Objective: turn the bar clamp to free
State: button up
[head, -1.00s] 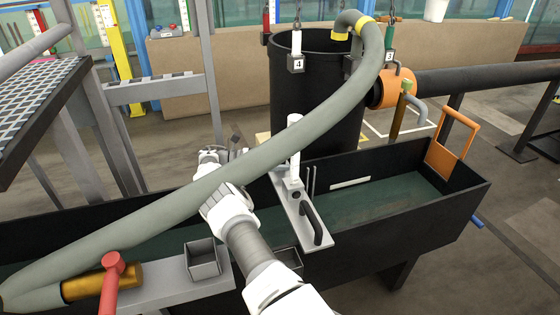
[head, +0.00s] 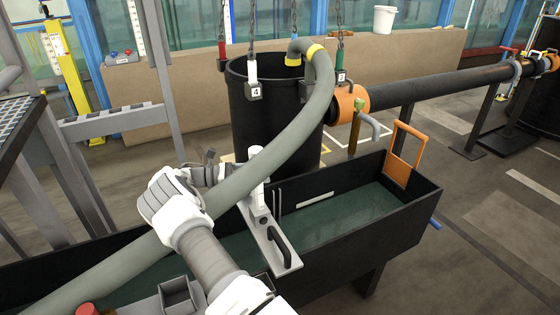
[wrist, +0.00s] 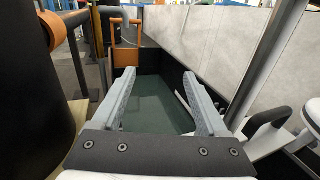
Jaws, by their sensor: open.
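The clamp that I take for the bar clamp is a grey slotted bar (head: 275,245) lying across the black trough. A white upright handle (head: 257,168) stands at its far end and a black grip (head: 280,246) at its near end. My gripper (head: 212,165) is just left of the handle, partly behind the hose. In the wrist view my gripper (wrist: 160,100) is open and empty, its fingers apart over the trough. The bar's black grip (wrist: 266,124) shows at right, outside the fingers.
The black trough (head: 400,230) holds greenish water and has an orange gate (head: 404,152) at its far right. A black tank (head: 262,130) stands behind the clamp. A small open grey box (head: 180,296) is near my arm. The hose crosses closely over the work area.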

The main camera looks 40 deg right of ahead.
jog(key=s+d+r+p, duration=0.2)
jog(key=s+d+r, duration=0.1)
jog(key=s+r, duration=0.1)
jog(key=shift+s+d, duration=0.35)
jog(key=shift+s, duration=0.45)
